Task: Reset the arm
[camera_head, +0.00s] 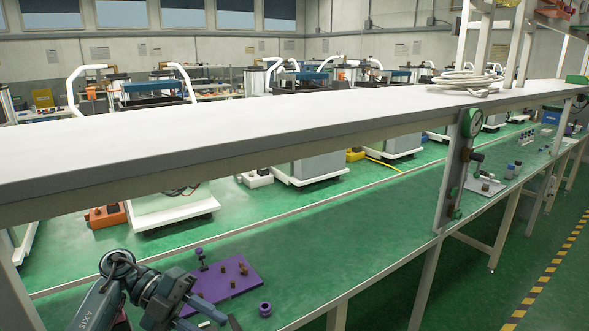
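My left arm comes in from the bottom left. Its gripper (212,319) is low over the green work surface, just in front of a purple plate (228,279). Its two fingers look spread apart, with nothing seen between them. The lower part of the gripper is near the bottom edge of the picture. My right arm and gripper are not in view.
A long white shelf (260,130) crosses above the green surface (350,225), whose middle is clear. Small bottles (513,169) stand far right.

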